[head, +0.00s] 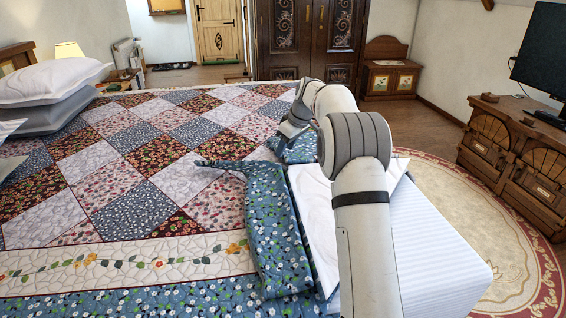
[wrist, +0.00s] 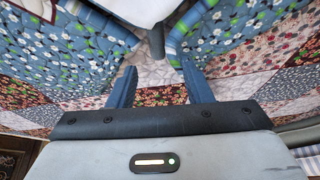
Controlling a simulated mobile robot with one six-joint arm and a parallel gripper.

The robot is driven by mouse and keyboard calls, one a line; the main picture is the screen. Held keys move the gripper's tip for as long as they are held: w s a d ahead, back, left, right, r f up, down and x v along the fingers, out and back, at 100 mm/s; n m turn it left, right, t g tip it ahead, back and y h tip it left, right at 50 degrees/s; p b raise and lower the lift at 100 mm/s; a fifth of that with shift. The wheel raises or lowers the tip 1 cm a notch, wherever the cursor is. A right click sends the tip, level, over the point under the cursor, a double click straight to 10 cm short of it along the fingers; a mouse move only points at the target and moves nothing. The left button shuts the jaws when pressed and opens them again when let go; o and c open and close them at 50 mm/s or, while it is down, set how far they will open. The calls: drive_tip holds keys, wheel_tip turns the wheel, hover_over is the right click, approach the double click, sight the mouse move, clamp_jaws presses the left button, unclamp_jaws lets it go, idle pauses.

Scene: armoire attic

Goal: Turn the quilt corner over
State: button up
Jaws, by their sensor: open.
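The patchwork quilt (head: 130,160) covers the bed. A blue floral part of it (head: 270,220) is folded and rumpled along the bed's right side, with a bunched end pointing left. White sheet (head: 315,215) and a striped white mattress side (head: 435,245) are bare beside it. My gripper (head: 287,138) is low over the bed near another blue floral piece, partly hidden by my arm. In the wrist view, my gripper (wrist: 159,70) has its fingers apart. Blue floral cloth (wrist: 70,45) and patchwork show around them; I cannot tell whether the fingers touch it.
Grey and white pillows (head: 55,85) lie at the left. A carved dresser (head: 515,145) with a television (head: 540,50) stands at the right. A round rug (head: 490,215) lies on the floor between. A dark armoire (head: 310,35) stands at the back.

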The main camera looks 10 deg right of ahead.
sight(277, 165)
drive_tip(key=shift+w+f, duration=0.4)
drive_tip(key=shift+f, duration=0.05)
drive_tip(key=b+x, duration=0.1)
drive_tip(key=x, duration=0.6)
drive_tip(key=shift+a+f+b, duration=0.1)
drive_tip(key=shift+b, duration=0.25)
drive_tip(key=shift+c, duration=0.3)
clamp_jaws()
